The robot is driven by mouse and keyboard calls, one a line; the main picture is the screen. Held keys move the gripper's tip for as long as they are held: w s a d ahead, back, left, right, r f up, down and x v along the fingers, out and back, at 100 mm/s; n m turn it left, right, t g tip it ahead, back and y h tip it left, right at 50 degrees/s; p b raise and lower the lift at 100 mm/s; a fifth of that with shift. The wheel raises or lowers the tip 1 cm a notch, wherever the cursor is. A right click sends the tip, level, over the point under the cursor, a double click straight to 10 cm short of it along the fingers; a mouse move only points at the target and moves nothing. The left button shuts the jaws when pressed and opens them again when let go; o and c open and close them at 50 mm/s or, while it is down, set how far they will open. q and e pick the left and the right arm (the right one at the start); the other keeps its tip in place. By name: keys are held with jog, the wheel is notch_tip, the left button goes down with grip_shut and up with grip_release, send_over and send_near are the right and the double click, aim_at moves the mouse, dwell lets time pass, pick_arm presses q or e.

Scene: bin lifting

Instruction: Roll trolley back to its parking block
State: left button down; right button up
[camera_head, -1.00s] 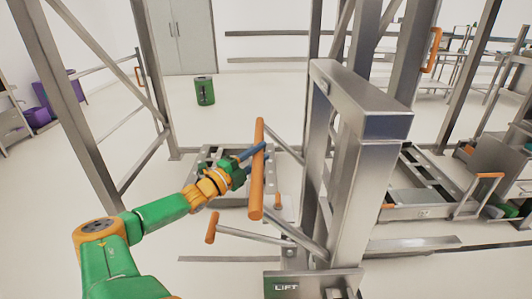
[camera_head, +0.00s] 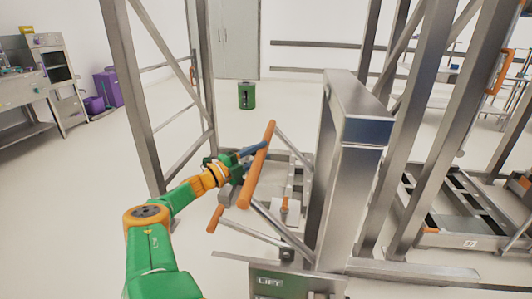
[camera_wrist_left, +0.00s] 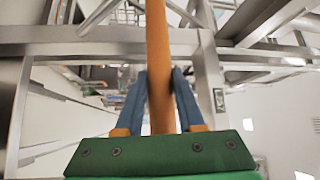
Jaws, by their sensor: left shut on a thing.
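My left gripper (camera_head: 246,161) is shut on a thick orange bar handle (camera_head: 261,158). The handle slants up to the right in the head view. In the left wrist view the handle (camera_wrist_left: 158,50) runs upright between the two blue fingers. A low grey trolley-like frame (camera_head: 297,160) lies on the floor behind the handle, partly hidden by it and by my arm. Grey bars run near the handle, but I cannot tell how they join it. My right gripper is not in view. I cannot make out a parking block for certain.
A thick grey column (camera_head: 345,165) stands just right of the handle, above a plate marked LIFT (camera_head: 270,282). A tall grey frame post (camera_head: 135,95) stands left. Another low cart (camera_head: 470,241) is at right. A green bin (camera_head: 247,96) stands behind on open floor.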

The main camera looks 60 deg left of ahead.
pick_arm(q)
jog(key=shift+w+d+m+h, duration=0.3)
jog(key=shift+w+d, duration=0.55)
jog(key=shift+w, duration=0.1)
jog(key=c, duration=0.5)
grip_release()
jog(key=shift+d, duration=0.1)
jog(key=shift+s, duration=0.1)
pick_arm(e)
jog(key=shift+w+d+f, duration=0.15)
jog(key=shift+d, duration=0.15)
pick_arm(q)
jog(key=shift+s+a+r, duration=0.1)
jog(key=shift+a, duration=0.1)
jog(key=s+p, duration=0.2)
jog(key=p, duration=0.1)
jog(key=shift+s+d+r, duration=0.1)
jog(key=shift+s, duration=0.3)
jog(key=s, duration=0.2)
jog(key=s+f+p, duration=0.1)
jog(key=s, duration=0.1)
jog(key=shift+d+f, duration=0.15)
jog(key=shift+d, duration=0.05)
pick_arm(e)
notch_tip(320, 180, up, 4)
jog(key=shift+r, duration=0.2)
